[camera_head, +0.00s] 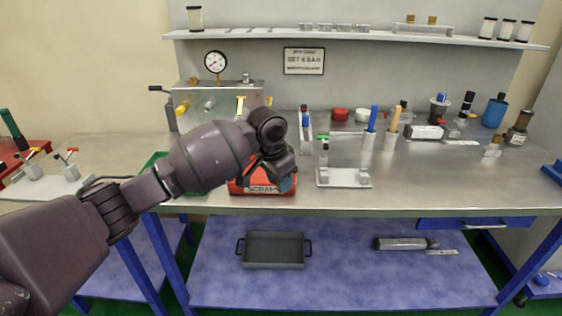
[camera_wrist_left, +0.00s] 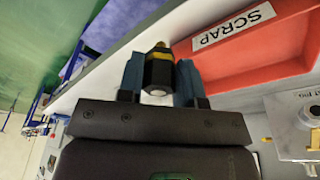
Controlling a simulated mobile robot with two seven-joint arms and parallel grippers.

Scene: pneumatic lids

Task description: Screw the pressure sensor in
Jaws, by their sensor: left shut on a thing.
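My left gripper (camera_head: 285,180) is over the red scrap bin in the head view, pointing down. In the left wrist view the same gripper (camera_wrist_left: 159,82) has its blue fingers shut on a small black part with a yellow band and a brass tip, which looks like the pressure sensor (camera_wrist_left: 158,72). In the head view the sensor is hidden by the gripper. A metal bench unit with a pressure gauge (camera_head: 215,62) stands behind my left arm, partly hidden by it. My right gripper is not in view.
The red scrap bin (camera_head: 262,188) is at the bench's front edge, beside a grey fixture (camera_head: 343,177) with a green-handled part. Tool holders (camera_head: 368,140) and bottles (camera_head: 495,110) stand along the back. The bench front on the right (camera_head: 440,188) is clear.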

